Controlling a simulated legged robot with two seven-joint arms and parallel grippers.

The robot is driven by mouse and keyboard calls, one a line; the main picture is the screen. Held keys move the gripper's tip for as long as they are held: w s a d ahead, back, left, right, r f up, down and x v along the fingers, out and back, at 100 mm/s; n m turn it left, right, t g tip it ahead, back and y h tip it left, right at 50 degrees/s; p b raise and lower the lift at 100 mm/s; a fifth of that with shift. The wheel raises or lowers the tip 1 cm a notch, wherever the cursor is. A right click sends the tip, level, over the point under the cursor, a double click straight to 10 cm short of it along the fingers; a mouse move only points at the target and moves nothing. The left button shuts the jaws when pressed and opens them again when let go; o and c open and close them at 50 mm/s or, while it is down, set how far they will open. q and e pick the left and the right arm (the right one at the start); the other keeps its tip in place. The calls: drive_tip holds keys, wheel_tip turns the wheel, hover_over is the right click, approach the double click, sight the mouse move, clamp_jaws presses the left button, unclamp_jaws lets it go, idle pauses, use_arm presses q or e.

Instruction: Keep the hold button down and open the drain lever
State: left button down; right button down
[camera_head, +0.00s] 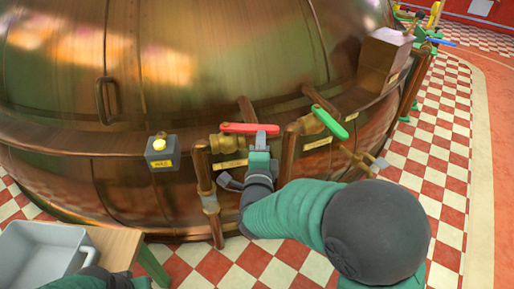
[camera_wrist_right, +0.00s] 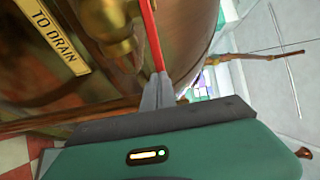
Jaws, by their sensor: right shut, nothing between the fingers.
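The red lever (camera_head: 248,128) sits on a brass valve at the front of the copper kettle and lies roughly level. In the right wrist view the red lever (camera_wrist_right: 152,35) runs up beside a "TO DRAIN" plate (camera_wrist_right: 58,42). My right gripper (camera_head: 261,134) is shut and empty, its fingertips at the right end of the red lever; they seem to touch it. The right wrist view shows the same closed fingertips (camera_wrist_right: 158,92). The yellow hold button (camera_head: 159,143) tops a grey box (camera_head: 161,156) to the left, with nothing on it. My left gripper is not clear at the bottom left.
A green lever (camera_head: 330,122) on another brass valve is just right of my right gripper. Upright copper pipes (camera_head: 204,180) stand close on both sides. A grey tub (camera_head: 40,250) on a wooden stand is at the lower left. The checkered floor (camera_head: 440,150) is clear at the right.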

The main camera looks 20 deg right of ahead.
drive_tip(key=shift+w+d+y+b, duration=0.15)
drive_tip(key=shift+w+d+b, duration=0.2)
drive_tip(key=shift+w+d, duration=0.25)
drive_tip(key=shift+w+d+y+b, duration=0.15)
drive_tip(key=shift+w+d+b, duration=0.2)
drive_tip(key=shift+w, duration=0.3)
drive_tip(key=shift+r, duration=0.1)
drive_tip(key=shift+w+d+r, duration=0.1)
drive_tip(key=shift+r, duration=0.05)
